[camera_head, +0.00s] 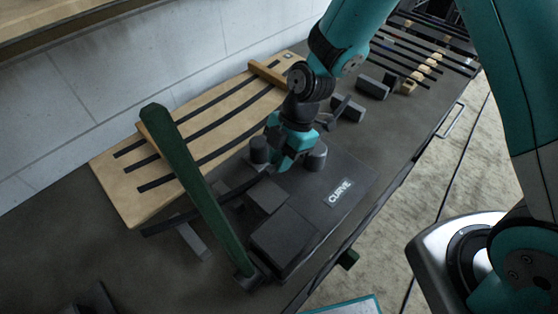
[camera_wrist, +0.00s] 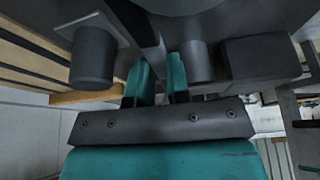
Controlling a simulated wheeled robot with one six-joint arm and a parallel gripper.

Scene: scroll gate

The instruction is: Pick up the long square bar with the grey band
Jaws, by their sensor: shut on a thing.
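My gripper (camera_head: 284,162) points down between two round dark pegs on the dark plate marked CURVE. It is shut on a long dark bar (camera_head: 240,189), which runs from the jaws toward the lower left and passes the green lever. In the wrist view, the bar (camera_wrist: 148,40) stands between the teal fingers of my gripper (camera_wrist: 158,75).
Round pegs (camera_head: 314,157) and dark blocks (camera_head: 285,240) stand close to my gripper. A rack of dark rods (camera_head: 430,45) lies at upper right.

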